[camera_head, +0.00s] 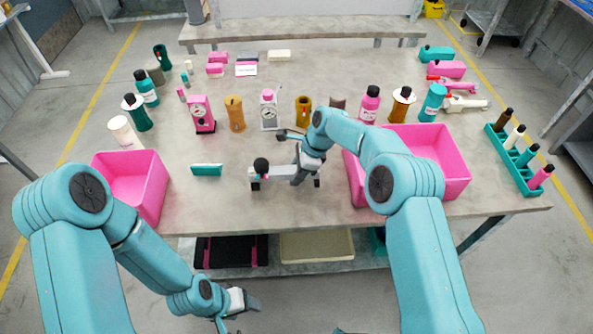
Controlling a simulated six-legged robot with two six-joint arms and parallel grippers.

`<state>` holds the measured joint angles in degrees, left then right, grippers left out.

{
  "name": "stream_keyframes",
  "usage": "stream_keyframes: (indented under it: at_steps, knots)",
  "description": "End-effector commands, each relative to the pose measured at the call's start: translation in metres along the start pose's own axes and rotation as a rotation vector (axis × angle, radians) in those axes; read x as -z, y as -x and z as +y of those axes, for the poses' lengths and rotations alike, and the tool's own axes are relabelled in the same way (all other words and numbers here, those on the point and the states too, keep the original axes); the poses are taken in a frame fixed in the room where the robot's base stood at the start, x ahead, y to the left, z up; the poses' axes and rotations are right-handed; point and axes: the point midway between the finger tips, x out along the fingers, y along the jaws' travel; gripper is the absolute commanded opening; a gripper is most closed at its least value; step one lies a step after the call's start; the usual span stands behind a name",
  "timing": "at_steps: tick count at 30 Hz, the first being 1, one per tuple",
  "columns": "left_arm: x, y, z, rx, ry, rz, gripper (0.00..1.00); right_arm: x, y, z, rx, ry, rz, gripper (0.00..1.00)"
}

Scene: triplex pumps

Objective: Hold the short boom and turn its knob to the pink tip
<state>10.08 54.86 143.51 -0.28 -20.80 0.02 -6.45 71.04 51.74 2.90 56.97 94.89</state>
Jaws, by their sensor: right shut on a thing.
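The short boom (268,174) is a pale grey bar lying level above the middle front of the table, on small dark feet. A black round knob (261,164) stands at its left end, with small teal and pink bits below it. Which way the knob points is too small to tell. My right gripper (299,175) is shut on the boom's right part, and hides some of it. My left gripper (240,305) is low, in front of the table's near edge, well away from the boom. Its fingers are too small and partly hidden to read.
Pink bins stand at left (130,184) and right (440,163); my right arm crosses the right one. A teal block (207,170) lies left of the boom. Bottles and gauges line the table behind. A teal rack (514,165) stands at the right edge.

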Motion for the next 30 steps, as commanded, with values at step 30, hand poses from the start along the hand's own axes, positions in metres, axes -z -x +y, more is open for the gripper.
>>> stream_keyframes:
  at_steps: [30]
  knots:
    - [0.0, -0.017, -0.006, 0.0, 0.0, 0.0, 0.64, 0.009, -0.022, 0.0, 0.001, 0.0, -0.001, 0.0]
